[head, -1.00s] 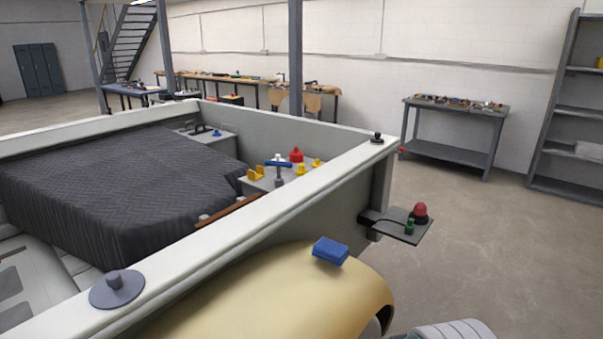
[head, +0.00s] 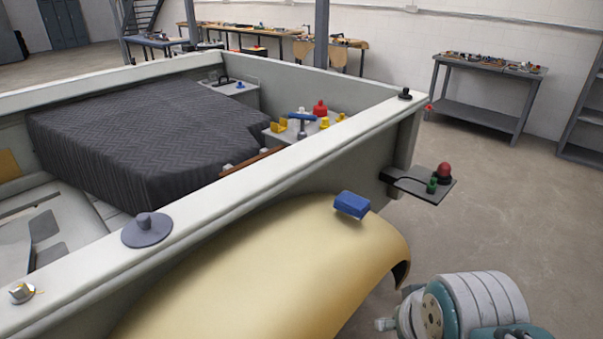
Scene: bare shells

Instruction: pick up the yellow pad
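A flat yellow panel (head: 8,165) stands at the far left edge of the head view, against the inner wall of the open vehicle body, partly cut off. Small yellow pieces (head: 279,125) sit on a grey box in the body's far right corner. I cannot tell which of these is the yellow pad. A grey and teal part of my arm shows at the bottom right, outside the body. My gripper's fingers are not in view.
A dark quilted cover (head: 140,140) fills much of the body. A pale rail (head: 250,190) runs along its near side. A blue block (head: 351,204) sits on the yellow fender (head: 250,270). A small shelf (head: 420,184) juts out at the right. Open floor lies beyond it.

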